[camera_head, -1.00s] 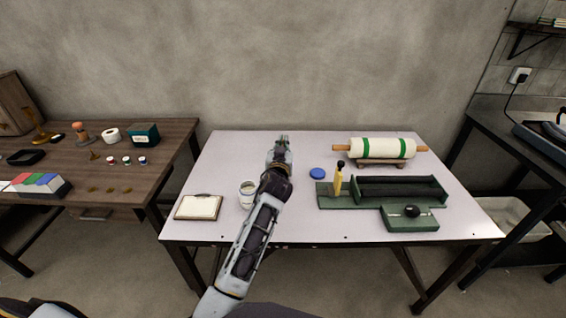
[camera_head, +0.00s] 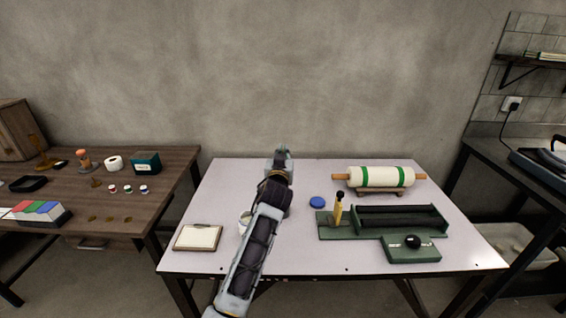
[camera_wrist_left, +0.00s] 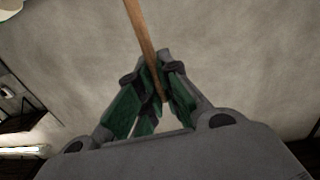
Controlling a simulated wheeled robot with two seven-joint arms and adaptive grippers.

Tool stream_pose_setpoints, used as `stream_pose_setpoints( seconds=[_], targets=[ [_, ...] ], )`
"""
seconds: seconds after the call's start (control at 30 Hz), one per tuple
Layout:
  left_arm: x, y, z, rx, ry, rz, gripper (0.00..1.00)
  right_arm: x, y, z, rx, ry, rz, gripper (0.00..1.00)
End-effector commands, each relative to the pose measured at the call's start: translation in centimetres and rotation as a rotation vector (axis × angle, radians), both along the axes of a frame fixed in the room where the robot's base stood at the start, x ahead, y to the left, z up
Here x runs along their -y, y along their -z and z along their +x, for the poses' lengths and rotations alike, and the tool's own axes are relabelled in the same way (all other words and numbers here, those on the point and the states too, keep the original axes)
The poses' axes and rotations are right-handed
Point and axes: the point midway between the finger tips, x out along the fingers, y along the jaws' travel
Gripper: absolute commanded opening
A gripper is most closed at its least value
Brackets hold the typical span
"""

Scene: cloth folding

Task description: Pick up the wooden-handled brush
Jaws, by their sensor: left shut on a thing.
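My left gripper (camera_head: 281,152) is raised at the far edge of the white table in the head view. In the left wrist view, its green-padded fingers (camera_wrist_left: 158,85) are shut on a thin wooden handle (camera_wrist_left: 140,32), the brush's by its look. The handle runs up out of the top of that view, so its far end is not seen. In the head view the brush cannot be made out behind the gripper. My right gripper is not in view.
A white cup (camera_head: 243,223) stands partly hidden by my left arm, beside a clipboard (camera_head: 197,237). The table's back left is clear.

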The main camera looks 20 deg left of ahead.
Motion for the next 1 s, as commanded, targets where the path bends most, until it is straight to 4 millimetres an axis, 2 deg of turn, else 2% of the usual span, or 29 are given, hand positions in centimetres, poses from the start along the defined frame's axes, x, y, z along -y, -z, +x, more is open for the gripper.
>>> stream_pose_setpoints(
  seconds=[0.1,0.23,1.0],
  targets=[
    [0.0,-1.1,0.0,0.001,0.001,0.000,0.00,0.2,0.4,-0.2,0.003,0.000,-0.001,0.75],
    [0.0,-1.5,0.0,-0.001,0.000,0.000,0.00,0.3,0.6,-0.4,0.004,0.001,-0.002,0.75],
    [-0.4,-1.6,0.0,-0.005,-0.003,-0.004,0.00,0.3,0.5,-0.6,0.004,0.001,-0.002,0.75]
  ],
)
